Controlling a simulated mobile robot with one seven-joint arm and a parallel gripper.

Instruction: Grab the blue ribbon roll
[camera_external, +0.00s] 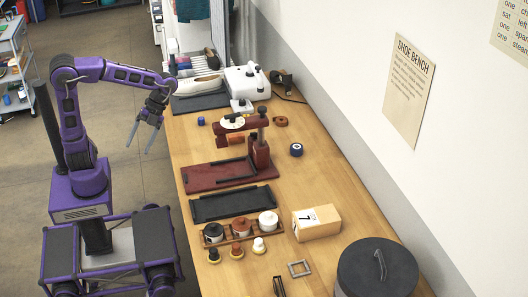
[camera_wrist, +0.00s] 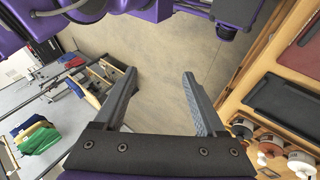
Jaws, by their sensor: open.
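A dark blue roll with a pale centre (camera_external: 296,149) lies on the wooden bench, right of the dark red press; it looks like the blue ribbon roll. A smaller blue piece (camera_external: 201,121) sits near the bench's left edge; I cannot tell what it is. My gripper (camera_external: 140,147) is open and empty, pointing down beside the bench's left edge, apart from both blue things. In the wrist view my open gripper (camera_wrist: 160,75) has only floor between its fingers. I cannot make out the blue roll in that view.
The dark red press (camera_external: 262,152) stands between my gripper's side and the blue roll. A brown roll (camera_external: 280,121), a white machine (camera_external: 246,82), a black tray (camera_external: 234,204), a spool rack (camera_external: 240,236), a numbered box (camera_external: 318,224) and a black round container (camera_external: 376,272) occupy the bench (camera_external: 345,190).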

